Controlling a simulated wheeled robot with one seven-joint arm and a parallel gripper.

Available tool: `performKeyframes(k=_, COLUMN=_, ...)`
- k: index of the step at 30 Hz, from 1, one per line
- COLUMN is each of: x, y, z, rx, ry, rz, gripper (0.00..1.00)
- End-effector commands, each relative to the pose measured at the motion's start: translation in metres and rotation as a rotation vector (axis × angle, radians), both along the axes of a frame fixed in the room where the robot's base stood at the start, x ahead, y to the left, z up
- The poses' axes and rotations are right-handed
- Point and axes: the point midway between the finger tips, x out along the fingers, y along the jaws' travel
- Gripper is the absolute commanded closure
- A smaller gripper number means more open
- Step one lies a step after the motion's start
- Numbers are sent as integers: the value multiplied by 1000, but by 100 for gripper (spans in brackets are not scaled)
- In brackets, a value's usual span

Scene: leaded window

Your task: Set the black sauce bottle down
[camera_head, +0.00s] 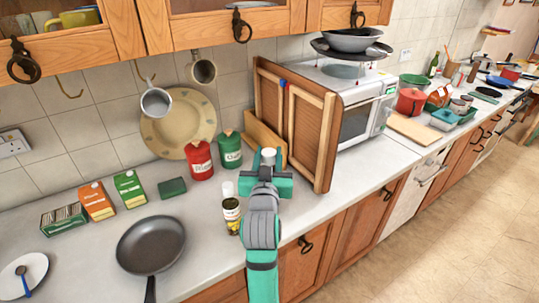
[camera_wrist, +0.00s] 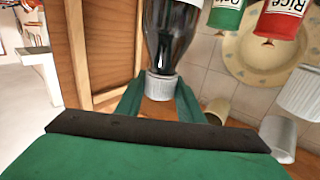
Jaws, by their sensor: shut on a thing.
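In the head view only the bottle's white cap (camera_head: 268,154) shows beyond my gripper (camera_head: 266,180); the bottle's body is hidden behind the gripper. The bottle looks roughly upright over the counter (camera_head: 200,233). Its base is out of sight, so I cannot tell whether it touches the counter.
A wooden rack or board (camera_head: 305,125) stands right of my gripper, beside the microwave (camera_head: 362,120). Red (camera_head: 199,160) and green (camera_head: 229,150) canisters stand behind left. A small jar (camera_head: 231,215) is close on the left, and a frying pan (camera_head: 151,243) lies farther left.

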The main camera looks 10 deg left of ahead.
Motion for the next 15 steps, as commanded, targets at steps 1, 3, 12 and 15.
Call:
performKeyframes(k=1, x=0, y=0, z=2, rx=1, ry=-4, rz=1, gripper=100)
performKeyframes(k=3, x=0, y=1, z=2, rx=1, ry=-4, rz=1, gripper=100)
performKeyframes(k=12, x=1, y=-2, z=-3, rx=0, ry=0, rz=-3, gripper=47)
performKeyframes(k=15, x=1, y=-2, z=-3, rx=0, ry=0, rz=-2, gripper=47)
